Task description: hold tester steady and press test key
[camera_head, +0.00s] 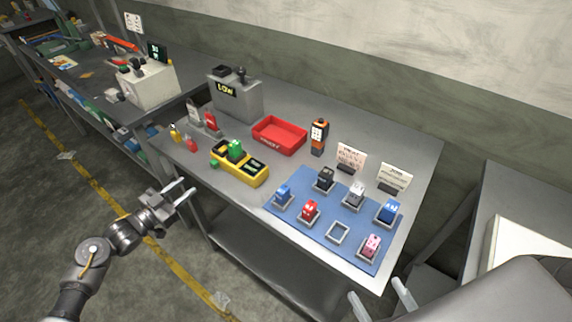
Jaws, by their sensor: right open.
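A yellow device (262,180), which looks like the tester, stands near the front edge of the table, with a dark display on its right part. A green block (235,150) stands upright in its left part. I cannot make out a test key. My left gripper (189,187) is open and empty in front of the table's edge, left of and apart from the yellow device. My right gripper (375,288) is open at the bottom of the view, by the table's near right corner. Only its fingertips show clearly, and nothing is between them.
A blue mat (291,222) holds several coloured blocks in square frames; one frame (337,233) is empty. Behind are a red tray (279,135), an orange-black handheld device (319,137), two cards and a grey box (236,98) reading LOW.

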